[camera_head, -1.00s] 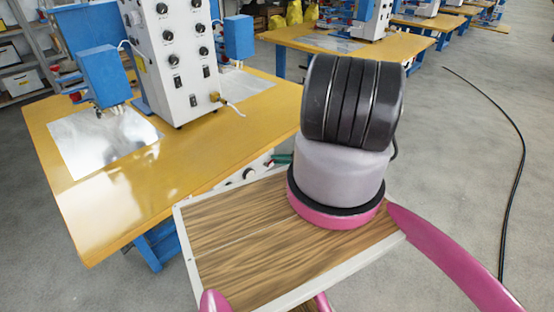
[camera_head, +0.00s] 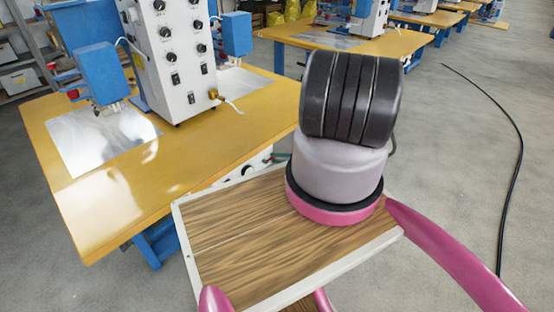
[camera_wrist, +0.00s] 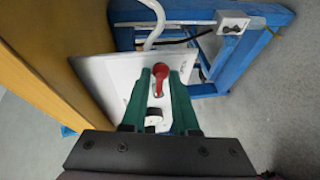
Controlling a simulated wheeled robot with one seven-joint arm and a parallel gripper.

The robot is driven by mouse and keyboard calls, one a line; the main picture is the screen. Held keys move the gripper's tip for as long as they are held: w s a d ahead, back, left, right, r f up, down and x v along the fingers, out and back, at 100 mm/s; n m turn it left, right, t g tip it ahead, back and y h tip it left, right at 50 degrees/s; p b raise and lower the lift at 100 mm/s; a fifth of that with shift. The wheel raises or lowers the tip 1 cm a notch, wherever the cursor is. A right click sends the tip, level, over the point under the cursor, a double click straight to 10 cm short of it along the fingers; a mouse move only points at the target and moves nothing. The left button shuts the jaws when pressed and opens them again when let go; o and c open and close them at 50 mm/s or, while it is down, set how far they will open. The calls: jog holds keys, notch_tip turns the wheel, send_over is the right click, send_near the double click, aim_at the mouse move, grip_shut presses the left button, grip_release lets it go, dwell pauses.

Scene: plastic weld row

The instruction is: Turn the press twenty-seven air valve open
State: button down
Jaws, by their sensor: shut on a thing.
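The air valve's red handle (camera_wrist: 161,78) shows in the wrist view, in front of a pale panel (camera_wrist: 115,80) under the table. My gripper (camera_wrist: 160,74) has green fingers, one on each side of the red handle, and is shut on it. The handle's rounded end is up in the picture and its narrow part points down. A black and white knob (camera_wrist: 153,123) sits below the handle, between the fingers. In the head view my arm hides the valve; only a bit of green finger (camera_head: 281,157) shows beside the panel.
The yellow-topped table (camera_head: 95,205) carries a white and blue press (camera_head: 170,60) and borders my gripper's space. Blue frame legs (camera_wrist: 232,50) and a pale hose (camera_wrist: 155,20) are near the panel. A black cable (camera_head: 519,150) lies on open floor at right.

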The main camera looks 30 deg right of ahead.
jog(key=c, duration=0.9)
grip_release()
jog(key=shift+f, duration=0.1)
jog(key=shift+o, duration=0.2)
jog(key=v, duration=1)
jog(key=shift+s+d, duration=0.3)
